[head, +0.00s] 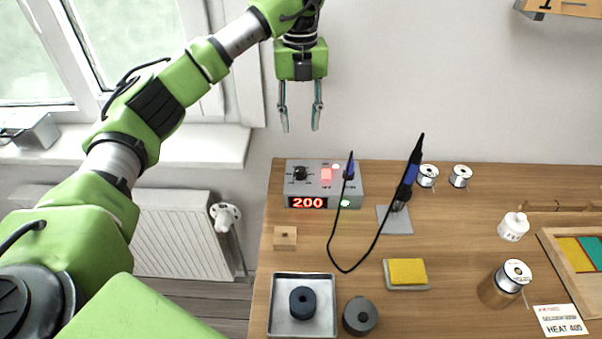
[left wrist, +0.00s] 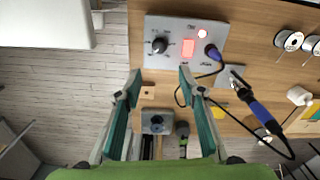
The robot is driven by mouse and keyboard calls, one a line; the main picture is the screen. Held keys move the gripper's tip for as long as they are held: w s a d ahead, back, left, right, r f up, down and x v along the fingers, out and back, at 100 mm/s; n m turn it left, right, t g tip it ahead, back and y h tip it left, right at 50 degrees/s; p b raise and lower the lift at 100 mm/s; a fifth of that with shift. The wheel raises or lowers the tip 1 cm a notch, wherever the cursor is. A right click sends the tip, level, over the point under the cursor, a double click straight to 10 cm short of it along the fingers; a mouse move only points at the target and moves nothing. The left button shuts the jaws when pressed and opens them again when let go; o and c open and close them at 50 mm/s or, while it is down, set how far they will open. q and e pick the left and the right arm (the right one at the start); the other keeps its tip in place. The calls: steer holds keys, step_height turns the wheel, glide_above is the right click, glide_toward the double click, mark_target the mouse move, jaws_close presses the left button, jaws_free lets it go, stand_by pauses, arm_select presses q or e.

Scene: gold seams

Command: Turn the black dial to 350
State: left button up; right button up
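The black dial (head: 300,173) sits on the top left of a grey soldering station (head: 325,178) at the table's back left. The station's red display (head: 308,202) reads 200. In the left wrist view the dial (left wrist: 159,45) shows with a white pointer mark, beside a lit red switch (left wrist: 188,48). My left gripper (head: 300,125) is open and empty, pointing down above and behind the station. In the left wrist view its two fingers (left wrist: 158,80) stand wide apart, with the dial beyond their tips. My right gripper does not show.
A soldering iron (head: 408,178) stands upright in its holder right of the station, its black cable looping over the table. A wooden block (head: 285,238), a metal tray (head: 273,305), a yellow sponge (head: 407,271) and solder spools (head: 460,176) stand around. A card (head: 561,320) reads HEAT 400.

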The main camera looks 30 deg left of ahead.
mark_target(300, 170)
arm_select(q)
step_height(300, 170, down, 14)
steer(key=p, duration=0.2)
steer(key=shift+f+p, duration=0.15)
steer(key=shift+p, duration=0.25)
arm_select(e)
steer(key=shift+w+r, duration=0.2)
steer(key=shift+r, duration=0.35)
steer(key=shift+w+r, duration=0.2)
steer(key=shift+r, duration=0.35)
arm_select(q)
steer(key=shift+s, duration=0.1)
jaws_close()
